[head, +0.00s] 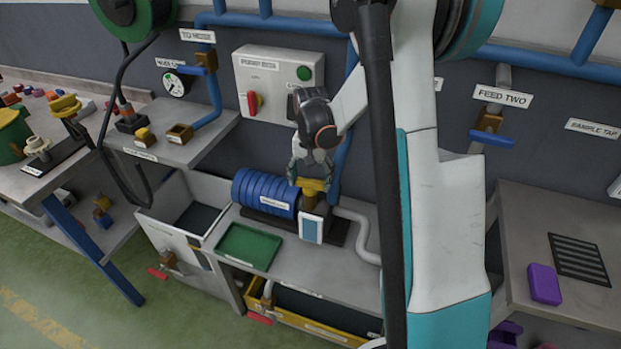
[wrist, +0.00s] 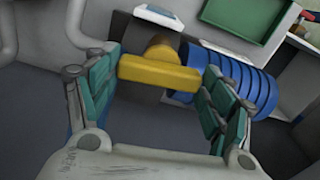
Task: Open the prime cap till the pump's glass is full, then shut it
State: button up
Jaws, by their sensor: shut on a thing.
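The blue ribbed pump (head: 265,190) sits on the grey bench, and its ribbed body also shows in the wrist view (wrist: 240,85). The yellow prime cap (head: 314,186) is on top of the pump's front end. In the wrist view the cap's yellow bar (wrist: 158,72) lies between the green finger pads. My gripper (head: 310,172) is shut on this bar from above, and it also shows in the wrist view (wrist: 161,76). The pump's glass (head: 312,229) is a white-framed bluish panel below the cap. I cannot make out a liquid level in it.
A green tray (head: 248,246) lies left of the glass. A white pipe (head: 362,232) bends down at the right. A grey control box (head: 278,82) with a red switch and green button hangs behind. A blue valve handle (head: 492,138) is at the right.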

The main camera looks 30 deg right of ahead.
aim_at(310, 181)
jog(key=shift+m, duration=0.7)
jog(key=o, duration=1.1)
jog(key=shift+c, duration=0.2)
jog(key=shift+r, duration=0.1)
notch_tip(310, 181, up, 12)
jog(key=shift+a, duration=0.1)
